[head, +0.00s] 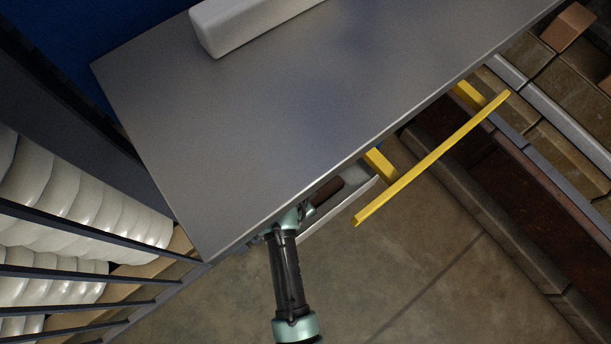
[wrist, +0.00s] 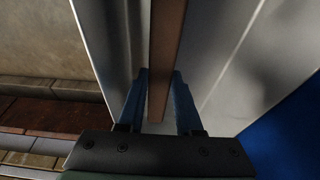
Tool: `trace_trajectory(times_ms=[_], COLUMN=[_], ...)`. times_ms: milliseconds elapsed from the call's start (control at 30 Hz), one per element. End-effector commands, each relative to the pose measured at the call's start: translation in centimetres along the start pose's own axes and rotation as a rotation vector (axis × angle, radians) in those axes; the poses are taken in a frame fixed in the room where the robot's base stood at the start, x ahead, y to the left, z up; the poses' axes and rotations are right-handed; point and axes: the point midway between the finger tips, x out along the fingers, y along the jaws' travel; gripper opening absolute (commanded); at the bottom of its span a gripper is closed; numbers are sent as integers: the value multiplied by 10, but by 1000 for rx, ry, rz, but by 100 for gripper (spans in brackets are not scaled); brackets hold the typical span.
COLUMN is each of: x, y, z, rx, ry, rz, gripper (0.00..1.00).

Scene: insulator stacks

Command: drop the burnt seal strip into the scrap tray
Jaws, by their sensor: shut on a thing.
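The burnt seal strip is a dark brown bar (head: 327,191). In the wrist view the strip (wrist: 166,45) runs lengthwise between my two blue fingers. My gripper (head: 297,213) is shut on it, close by the front edge of the grey top, which partly hides it in the head view. In the wrist view (wrist: 160,98) the fingers hold the strip near its close end. A pale metal rim (head: 343,211) shows just under that edge beside the strip. It may belong to the scrap tray, but I cannot tell.
The grey top (head: 290,110) is mostly bare, with a white block (head: 250,22) at its far edge. A yellow handle (head: 430,160) sticks out from its side. White ribbed insulators (head: 70,200) stand behind dark bars at left. Open floor (head: 420,270) lies below.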

Motion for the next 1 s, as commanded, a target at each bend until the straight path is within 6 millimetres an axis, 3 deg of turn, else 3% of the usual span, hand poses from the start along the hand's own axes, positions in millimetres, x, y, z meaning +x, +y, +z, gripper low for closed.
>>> trace_trajectory(times_ms=[567, 600, 733, 1000], x=[11, 11, 11, 11], y=[0, 0, 0, 0], z=[3, 3, 3, 3], rx=[0, 0, 0, 0], ry=[0, 0, 0, 0], rz=[0, 0, 0, 0], gripper=[0, 38, 61, 64])
